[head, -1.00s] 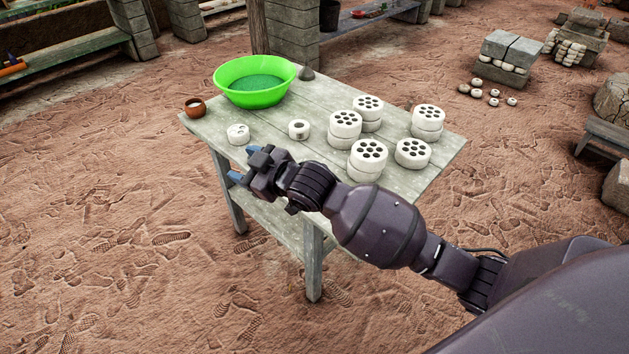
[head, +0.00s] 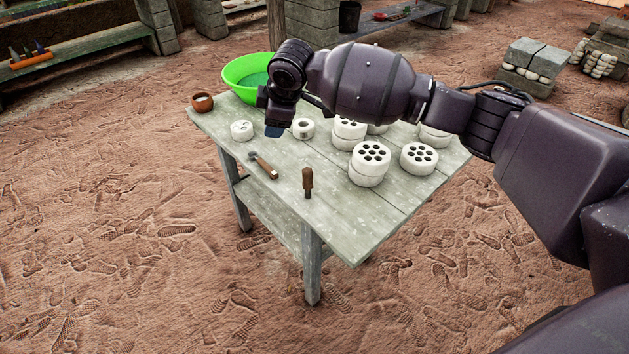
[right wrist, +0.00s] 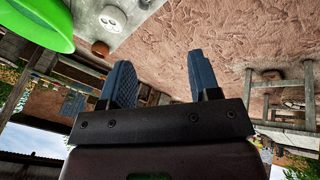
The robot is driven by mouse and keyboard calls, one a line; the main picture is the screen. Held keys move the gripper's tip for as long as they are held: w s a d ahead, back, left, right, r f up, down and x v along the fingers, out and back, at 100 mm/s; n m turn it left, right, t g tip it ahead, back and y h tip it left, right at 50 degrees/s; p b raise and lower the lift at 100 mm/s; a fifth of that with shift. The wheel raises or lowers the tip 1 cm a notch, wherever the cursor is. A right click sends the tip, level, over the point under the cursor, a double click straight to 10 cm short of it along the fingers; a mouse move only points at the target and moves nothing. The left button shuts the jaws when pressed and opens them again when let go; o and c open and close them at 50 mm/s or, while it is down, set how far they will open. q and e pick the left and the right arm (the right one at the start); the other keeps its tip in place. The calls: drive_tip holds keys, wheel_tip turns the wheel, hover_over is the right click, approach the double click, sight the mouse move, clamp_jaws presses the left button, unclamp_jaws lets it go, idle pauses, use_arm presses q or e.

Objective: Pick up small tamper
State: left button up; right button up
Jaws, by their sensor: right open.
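A small upright tool with a brown wooden handle and a dark lower end (head: 308,182), which looks like the small tamper, stands near the front edge of the wooden table (head: 345,220). A hammer-like tool (head: 263,166) with a wooden handle lies to its left. My right gripper (head: 274,130) hangs over the table's left half, farther back than both tools, its blue fingertips pointing down. In the right wrist view its fingers (right wrist: 162,80) are apart with nothing between them. The tamper is not visible in that view. My left gripper is out of view.
A green basin (head: 245,72), a brown cup (head: 202,102), a white disc (head: 242,130) and a white ring (head: 303,128) stand on the table. Several white perforated pieces (head: 370,158) fill its right half, partly hidden by my arm. The front part around the tools is clear.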

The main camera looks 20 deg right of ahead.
sight(307, 169)
drive_tip(key=s+d+f+g, duration=0.1)
drive_tip(key=s, duration=0.1)
drive_tip(key=s+d+f+g+h, duration=0.1)
drive_tip(key=d+g, duration=0.1)
drive_tip(key=s+d+f+n+g, duration=0.1)
drive_tip(key=s+d+f, duration=0.1)
drive_tip(key=shift+s+h, duration=0.3)
drive_tip(key=shift+s+d+g, duration=0.1)
drive_tip(key=shift+s+g, duration=0.15)
drive_tip(key=shift+g, duration=0.15)
drive_tip(key=shift+f+n, duration=0.3)
drive_tip(key=shift+f, duration=0.25)
wheel_tip(307, 169, down, 4)
drive_tip(key=shift+f+b, duration=0.25)
drive_tip(key=shift+b, duration=0.4)
drive_tip(key=shift+f, duration=0.35)
drive_tip(key=f, duration=0.2)
drive_tip(key=f+b, duration=0.1)
drive_tip(key=f, duration=0.1)
drive_tip(key=shift+w+f+b, duration=0.2)
drive_tip(key=shift+f+b, duration=0.1)
drive_tip(key=shift+f, duration=0.1)
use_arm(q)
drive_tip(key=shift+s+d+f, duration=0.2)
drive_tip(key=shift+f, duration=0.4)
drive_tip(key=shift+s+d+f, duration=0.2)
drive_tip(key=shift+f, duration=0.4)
use_arm(e)
drive_tip(key=shift+r, duration=0.1)
drive_tip(key=shift+c, duration=0.3)
